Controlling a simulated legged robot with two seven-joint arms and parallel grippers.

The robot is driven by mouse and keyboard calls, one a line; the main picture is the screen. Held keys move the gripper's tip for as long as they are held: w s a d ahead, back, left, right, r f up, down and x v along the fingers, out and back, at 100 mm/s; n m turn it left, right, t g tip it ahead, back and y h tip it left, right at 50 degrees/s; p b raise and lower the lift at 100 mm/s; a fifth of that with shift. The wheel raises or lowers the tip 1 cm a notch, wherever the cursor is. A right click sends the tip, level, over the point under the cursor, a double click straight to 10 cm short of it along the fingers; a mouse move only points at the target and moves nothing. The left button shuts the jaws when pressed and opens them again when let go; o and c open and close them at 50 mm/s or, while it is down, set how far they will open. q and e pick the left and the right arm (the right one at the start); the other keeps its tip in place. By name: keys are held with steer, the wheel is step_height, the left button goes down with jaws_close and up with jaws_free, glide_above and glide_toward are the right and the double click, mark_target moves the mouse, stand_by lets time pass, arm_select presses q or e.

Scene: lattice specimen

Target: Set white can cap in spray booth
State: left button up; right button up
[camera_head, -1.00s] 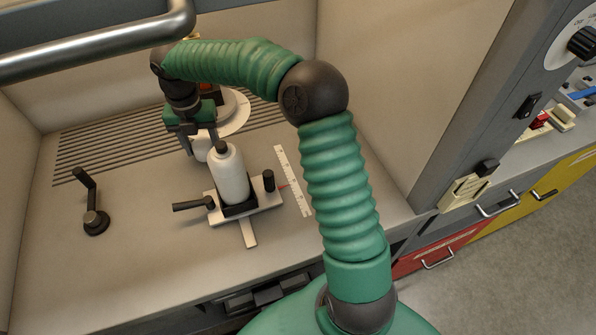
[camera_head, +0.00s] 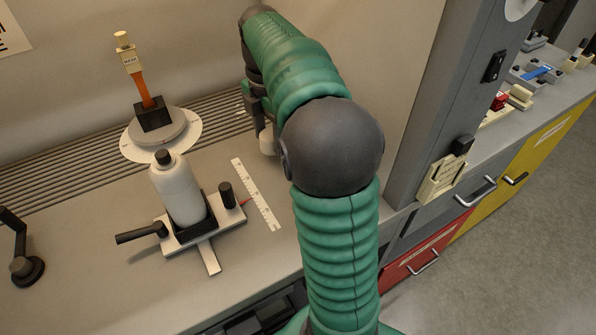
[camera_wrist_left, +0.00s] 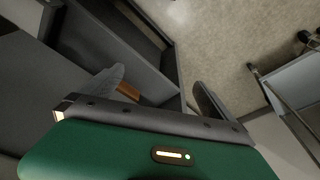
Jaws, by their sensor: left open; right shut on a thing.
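The white can cap (camera_head: 267,142) is a small pale piece, partly hidden, at the tip of my right gripper (camera_head: 263,126). My right gripper is shut on it, above the booth floor near the right wall and clear of the spray can. The spray booth (camera_head: 80,235) is the grey-floored enclosure around them. The white spray can (camera_head: 176,192) with a black top stands upright in a clamp-like holder (camera_head: 225,220). My left gripper (camera_wrist_left: 160,92) is open and empty in the left wrist view, with a dark cavity and floor beyond its fingers.
A round turntable (camera_head: 165,130) at the back carries an orange masked piece (camera_head: 144,88). A white ruler strip (camera_head: 256,195) lies right of the holder. A black lever (camera_head: 22,255) stands at left. Red (camera_head: 425,250) and yellow (camera_head: 530,170) drawers are outside the right wall.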

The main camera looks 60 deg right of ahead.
steer(key=s, duration=0.2)
steer(key=s+a+b, duration=0.1)
steer(key=s, duration=0.2)
steer(key=s+b, duration=0.1)
steer(key=s, duration=0.1)
steer(key=shift+s+a+f, duration=0.15)
steer(key=shift+s+a, duration=0.05)
steer(key=shift+s, duration=0.2)
step_height(320, 180, down, 4)
steer(key=shift+r+b, duration=0.25)
steer(key=shift+b, duration=0.75)
steer(key=shift+c, duration=0.8)
steer(key=o, duration=1.4)
steer(key=shift+r, duration=0.1)
step_height(320, 180, up, 12)
steer(key=p, duration=0.6)
steer(key=shift+d, duration=0.1)
